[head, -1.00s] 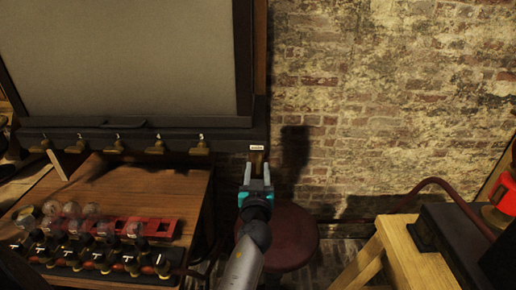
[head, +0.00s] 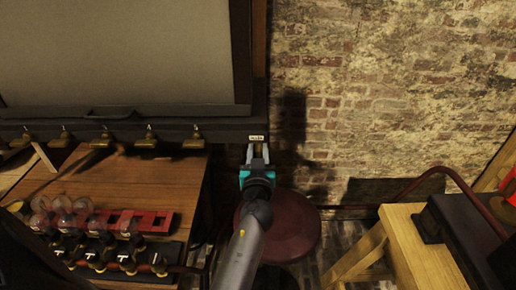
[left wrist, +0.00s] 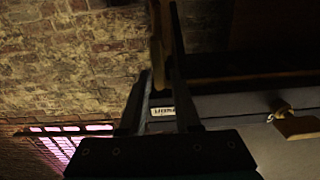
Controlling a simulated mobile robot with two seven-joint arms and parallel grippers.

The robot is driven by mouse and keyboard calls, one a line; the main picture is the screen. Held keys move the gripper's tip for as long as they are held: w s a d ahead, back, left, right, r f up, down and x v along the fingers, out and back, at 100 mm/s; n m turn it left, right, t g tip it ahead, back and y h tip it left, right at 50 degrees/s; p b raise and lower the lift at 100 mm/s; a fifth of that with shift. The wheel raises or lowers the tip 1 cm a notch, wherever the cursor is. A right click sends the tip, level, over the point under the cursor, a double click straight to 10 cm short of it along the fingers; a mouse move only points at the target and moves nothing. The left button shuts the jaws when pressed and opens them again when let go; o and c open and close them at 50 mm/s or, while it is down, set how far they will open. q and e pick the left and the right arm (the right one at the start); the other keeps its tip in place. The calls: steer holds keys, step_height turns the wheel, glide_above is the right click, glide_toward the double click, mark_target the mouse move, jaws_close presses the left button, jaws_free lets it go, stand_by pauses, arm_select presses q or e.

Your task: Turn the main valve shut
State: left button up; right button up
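The main valve (head: 257,152) is a brass lever under a small white label (head: 257,137) at the right end of a dark rail. My left gripper (head: 258,151) is just in front of it, with its two fingers on either side of the lever. In the left wrist view, the brass lever (left wrist: 158,40) stands between the fingers. A gap shows between the fingers, and I see no clear grip on the lever. Whether a finger touches it is hard to tell in the shadow. My right gripper is out of view.
Several smaller brass taps (head: 146,140) line the rail to the left. Below, a wooden table (head: 140,185) holds a red rack (head: 150,221) and glass bulbs. A round red stool (head: 290,228) stands beneath my left arm. A wooden bench (head: 405,240) is at right.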

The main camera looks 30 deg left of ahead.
arm_select(q)
jaws_close()
stand_by(0.5)
steer(key=m+b, duration=0.1)
steer(key=m, duration=0.5)
steer(key=w+d+f+m+b, duration=0.1)
steer(key=m, duration=0.5)
steer(key=d+f+m+b, duration=0.1)
steer(key=m, duration=0.5)
steer(key=shift+w+f+b, duration=0.15)
steer(key=shift+w+b, duration=0.05)
steer(key=shift+b, duration=0.15)
stand_by(0.4)
